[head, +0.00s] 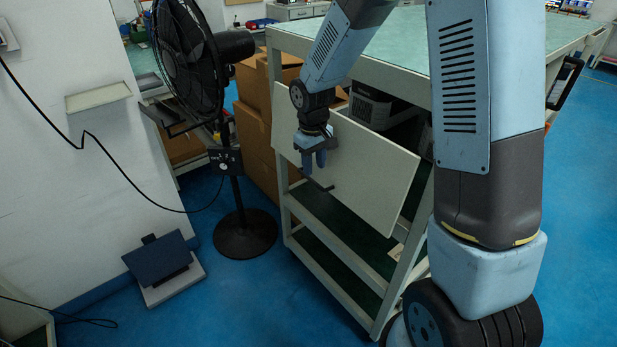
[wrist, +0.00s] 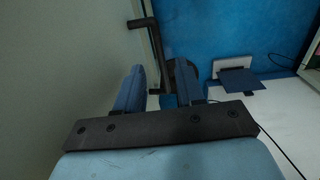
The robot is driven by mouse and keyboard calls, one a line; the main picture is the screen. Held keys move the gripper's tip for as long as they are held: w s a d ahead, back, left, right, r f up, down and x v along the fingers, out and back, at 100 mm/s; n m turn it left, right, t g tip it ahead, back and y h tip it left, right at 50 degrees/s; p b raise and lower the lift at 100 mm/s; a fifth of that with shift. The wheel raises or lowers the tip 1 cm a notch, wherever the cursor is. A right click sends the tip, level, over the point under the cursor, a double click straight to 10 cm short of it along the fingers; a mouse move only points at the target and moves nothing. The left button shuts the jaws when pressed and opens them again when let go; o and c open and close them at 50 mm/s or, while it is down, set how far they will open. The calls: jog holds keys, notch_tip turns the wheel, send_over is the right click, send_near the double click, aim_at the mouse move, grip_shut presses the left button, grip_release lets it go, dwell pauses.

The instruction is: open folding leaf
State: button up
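The folding leaf (head: 375,172) is a pale flat panel hanging down, slightly slanted, at the side of the green-topped workbench (head: 400,55). In the wrist view the leaf (wrist: 60,65) fills the left side. A dark bar handle (head: 318,184) stands out from the leaf; in the wrist view the handle (wrist: 152,50) shows beyond the fingers. My gripper (head: 314,166) points down just above the handle, in front of the leaf. Contact with the handle is not visible.
A black pedestal fan (head: 245,230) stands left of the bench, with cardboard boxes (head: 255,135) behind it. A dark blue panel on a pale base (head: 165,270) lies near the white wall. The blue floor between them is clear.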

aim_at(315, 182)
jog(key=shift+d+f, duration=0.1)
jog(key=shift+f, duration=2.45)
grip_shut()
